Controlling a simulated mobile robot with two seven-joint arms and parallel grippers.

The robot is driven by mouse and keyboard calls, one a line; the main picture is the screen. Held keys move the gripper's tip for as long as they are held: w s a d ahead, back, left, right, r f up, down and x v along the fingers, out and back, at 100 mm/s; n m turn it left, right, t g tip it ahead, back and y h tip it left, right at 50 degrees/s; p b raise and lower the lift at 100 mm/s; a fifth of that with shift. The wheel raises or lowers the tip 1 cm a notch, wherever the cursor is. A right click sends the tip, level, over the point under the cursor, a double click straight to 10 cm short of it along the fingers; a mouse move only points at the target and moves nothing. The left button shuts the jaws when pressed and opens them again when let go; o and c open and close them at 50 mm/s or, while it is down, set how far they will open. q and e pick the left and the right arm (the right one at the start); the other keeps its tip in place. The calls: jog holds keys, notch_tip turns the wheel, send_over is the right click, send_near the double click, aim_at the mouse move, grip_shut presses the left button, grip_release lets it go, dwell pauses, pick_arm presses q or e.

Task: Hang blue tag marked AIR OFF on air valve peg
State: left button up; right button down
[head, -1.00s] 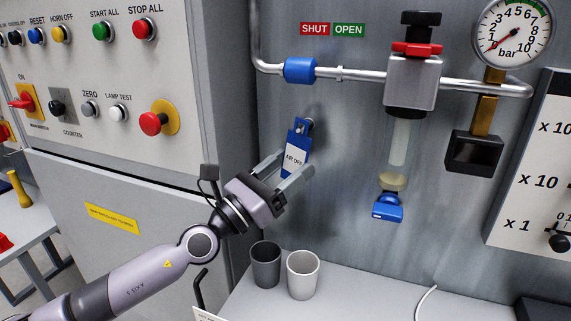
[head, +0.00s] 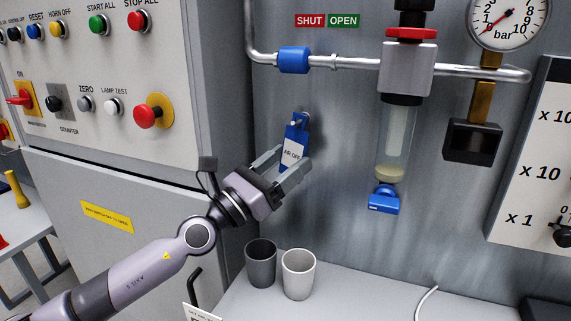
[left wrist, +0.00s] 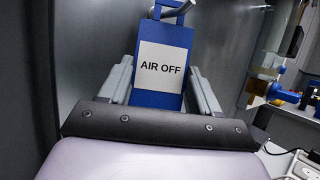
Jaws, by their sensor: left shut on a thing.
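The blue tag (head: 296,133) with a white AIR OFF label is upright against the grey wall panel, below the blue pipe fitting. My left gripper (head: 286,164) is shut on its lower part, one finger at each side. The tag also shows face-on in the left wrist view (left wrist: 148,98). The metal peg (head: 304,116) sticks out of the wall at the tag's top, and its end shows in front of the tag. In the left wrist view the peg (left wrist: 174,6) meets the tag's top hole and appears to pass through it. My right gripper is out of view.
A dark cup (head: 261,264) and a light cup (head: 298,274) stand on the ledge below my gripper. A control cabinet (head: 130,165) is close on the left. The filter unit (head: 406,70) and pipe are to the right.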

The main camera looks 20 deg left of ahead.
pick_arm(q)
jog(key=o, duration=0.9)
jog(key=shift+o, duration=0.2)
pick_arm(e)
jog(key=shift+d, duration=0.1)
pick_arm(q)
jog(key=shift+s+a+f, duration=0.15)
jog(key=shift+s+f, duration=0.1)
jog(key=b+v, duration=0.3)
jog(key=v, duration=0.3)
jog(key=shift+s, duration=0.25)
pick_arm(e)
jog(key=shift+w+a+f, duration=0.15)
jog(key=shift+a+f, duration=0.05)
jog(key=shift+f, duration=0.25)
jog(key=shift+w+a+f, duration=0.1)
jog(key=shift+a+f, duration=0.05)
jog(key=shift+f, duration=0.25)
pick_arm(q)
jog(key=shift+a, duration=0.2)
